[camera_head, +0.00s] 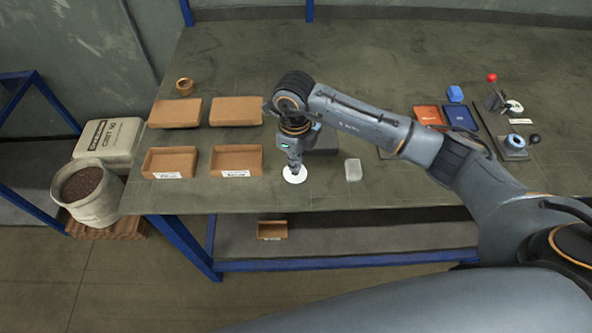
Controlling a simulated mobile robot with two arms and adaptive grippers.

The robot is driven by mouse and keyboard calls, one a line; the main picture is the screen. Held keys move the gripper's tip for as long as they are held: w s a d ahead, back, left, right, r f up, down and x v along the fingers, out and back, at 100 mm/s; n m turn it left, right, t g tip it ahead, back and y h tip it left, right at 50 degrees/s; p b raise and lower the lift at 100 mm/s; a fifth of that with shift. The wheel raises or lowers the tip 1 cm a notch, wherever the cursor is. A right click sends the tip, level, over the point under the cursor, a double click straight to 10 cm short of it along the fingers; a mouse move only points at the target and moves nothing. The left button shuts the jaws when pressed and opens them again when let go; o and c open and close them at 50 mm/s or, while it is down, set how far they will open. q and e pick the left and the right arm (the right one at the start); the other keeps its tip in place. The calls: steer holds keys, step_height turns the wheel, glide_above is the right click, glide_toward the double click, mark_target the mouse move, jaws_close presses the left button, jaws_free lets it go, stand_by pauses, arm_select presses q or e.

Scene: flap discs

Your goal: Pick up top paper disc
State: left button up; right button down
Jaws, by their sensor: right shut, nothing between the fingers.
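A white round paper disc (295,175) lies on the table near its front edge. Whether it is one disc or a stack is too small to tell. My right gripper (294,169) points down over the disc, its fingertips at or just above the upper part of it. The gripper is shut, with nothing visible between its fingers, and it hides part of the disc. I cannot tell whether the fingertips touch the disc. My left gripper is not in view.
Open brown boxes (170,163) and closed brown boxes (236,111) stand left of the gripper. A small pale block (353,169) lies to the right. Beyond my right arm are an orange box (430,116), a blue box (460,117) and a red-knobbed lever device (494,98).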

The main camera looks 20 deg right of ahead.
steer(key=shift+s+a+f, duration=0.1)
steer(key=shift+s+a, duration=0.05)
steer(key=shift+s, duration=0.55)
step_height(320, 180, up, 6)
steer(key=p, duration=0.4)
steer(key=c, duration=2)
jaws_free()
steer(key=shift+c, duration=0.2)
